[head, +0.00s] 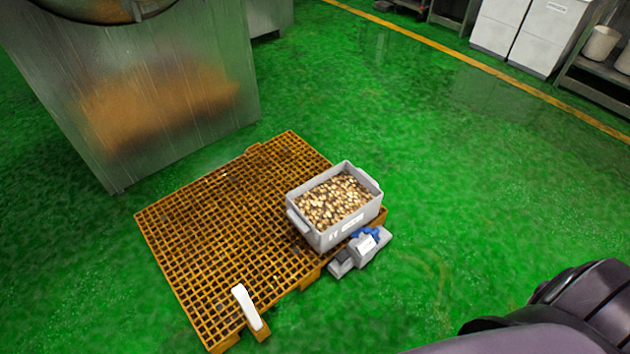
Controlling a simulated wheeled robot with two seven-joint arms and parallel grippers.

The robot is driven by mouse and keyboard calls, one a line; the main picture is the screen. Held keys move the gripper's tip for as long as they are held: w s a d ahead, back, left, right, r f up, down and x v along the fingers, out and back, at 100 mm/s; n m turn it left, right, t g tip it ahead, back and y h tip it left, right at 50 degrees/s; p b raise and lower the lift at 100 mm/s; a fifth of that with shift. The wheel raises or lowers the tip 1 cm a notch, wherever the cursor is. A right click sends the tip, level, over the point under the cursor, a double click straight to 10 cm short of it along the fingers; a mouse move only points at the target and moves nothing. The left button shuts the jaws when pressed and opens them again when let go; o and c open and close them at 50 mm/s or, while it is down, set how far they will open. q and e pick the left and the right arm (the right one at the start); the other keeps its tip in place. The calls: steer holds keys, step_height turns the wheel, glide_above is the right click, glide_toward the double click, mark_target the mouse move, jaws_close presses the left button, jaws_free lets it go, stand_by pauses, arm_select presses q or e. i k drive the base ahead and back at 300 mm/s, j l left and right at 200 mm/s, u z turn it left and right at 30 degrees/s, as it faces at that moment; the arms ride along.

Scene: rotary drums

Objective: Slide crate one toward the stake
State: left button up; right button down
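Crate one appears to be the grey open crate (322,239), the only crate in view. It is filled with small cream and brown pieces (335,200) and stands upright at the right edge of an orange grid pallet (205,235). A white upright piece (246,307) stands at the pallet's near edge, left of and nearer than the crate. It may be the stake, but I cannot be sure. Bare pallet lies between the two. Neither of my grippers is in view; only a dark part of my own body shows at the bottom right.
A grey and blue device (362,250) sits close against the crate's near right side; I cannot tell whether they touch. A large metal machine (130,100) stands behind the pallet at left. Green floor (450,170) is clear to the right. White cabinets (545,35) stand at the back right.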

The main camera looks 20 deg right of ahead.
mark_target(329, 207)
steer(key=i+l+u, duration=0.15)
steer(key=l+u, duration=0.35)
steer(key=l, duration=0.15)
steer(key=l+u, duration=0.45)
steer(key=l, duration=0.2)
steer(key=k+l+u, duration=0.1)
steer(key=l+u, duration=0.4)
steer(key=l, duration=0.2)
